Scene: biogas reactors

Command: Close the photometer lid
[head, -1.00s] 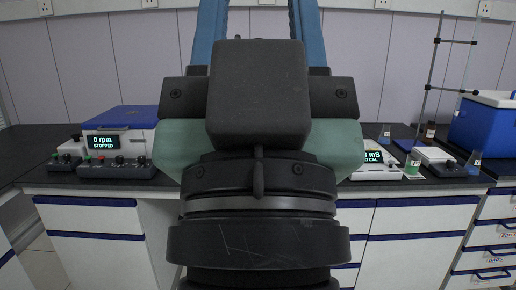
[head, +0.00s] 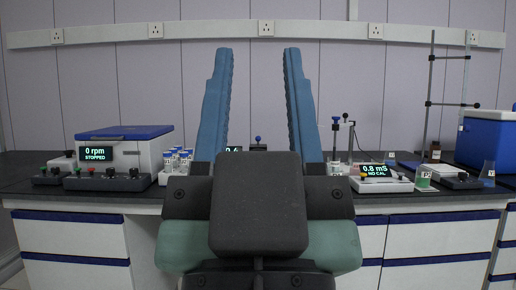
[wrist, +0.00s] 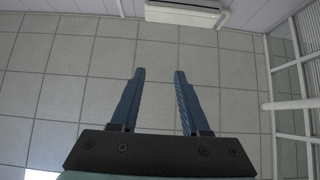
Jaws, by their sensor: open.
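My gripper (head: 258,52) is upright in the head view, its two blue fingers wide apart with nothing between them. It also shows open and empty in the wrist view (wrist: 157,75), against the ceiling. I cannot make out a photometer or its lid for certain. A dark device with a partly covered lit display (head: 233,150) stands on the bench behind my gripper. My gripper hides most of it, so I cannot tell whether it is the photometer or how any lid stands.
A centrifuge (head: 125,150) with a blue lid reads 0 rpm at left, beside a rack of tubes (head: 178,162). At right are a meter (head: 384,180) reading 0.8 mS, a beaker (head: 423,178), flasks, a stand (head: 430,100) and a blue box (head: 488,140).

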